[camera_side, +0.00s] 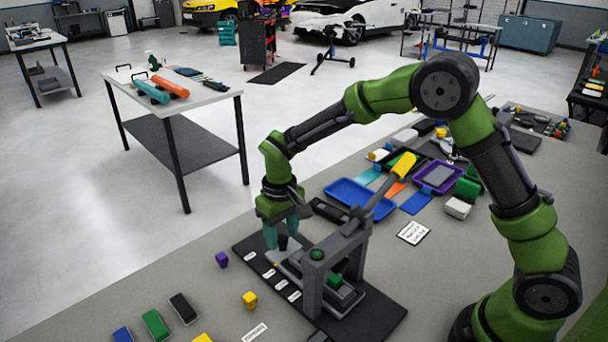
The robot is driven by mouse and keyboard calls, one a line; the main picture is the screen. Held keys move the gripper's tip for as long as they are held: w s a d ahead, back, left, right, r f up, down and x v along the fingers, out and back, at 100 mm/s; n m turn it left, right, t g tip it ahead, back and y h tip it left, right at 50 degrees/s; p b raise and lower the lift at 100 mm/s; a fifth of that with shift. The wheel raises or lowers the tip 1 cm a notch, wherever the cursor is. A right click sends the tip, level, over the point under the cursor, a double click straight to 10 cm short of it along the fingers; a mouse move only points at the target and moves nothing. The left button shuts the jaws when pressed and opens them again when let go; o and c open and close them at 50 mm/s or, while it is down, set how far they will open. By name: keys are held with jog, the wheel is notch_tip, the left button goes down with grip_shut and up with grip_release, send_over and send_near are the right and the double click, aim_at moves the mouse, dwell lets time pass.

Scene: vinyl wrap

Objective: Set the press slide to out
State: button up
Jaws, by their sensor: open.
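The grey press (312,284) stands on a black base mat (380,318) on the near part of the bench. A green block (335,281) sits low inside the press frame. A light slide part (288,264) reaches out from the frame toward the left, with a dark knob (283,243) at its outer end. My gripper (282,236) points down with its teal fingers apart, on either side of the dark knob. Whether the fingers touch the knob is unclear.
White labels (281,285) lie along the mat's left side. A purple piece (222,260) and a yellow piece (249,299) stand left of it. A blue tray (358,193) and a purple-rimmed tray (439,178) lie behind the press.

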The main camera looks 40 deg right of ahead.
jog(key=shift+f, duration=0.3)
grip_shut()
jog(key=shift+w+r, duration=0.1)
jog(key=shift+w, duration=3.75)
grip_release()
jog(key=shift+s, duration=0.1)
notch_tip(320, 180, up, 17)
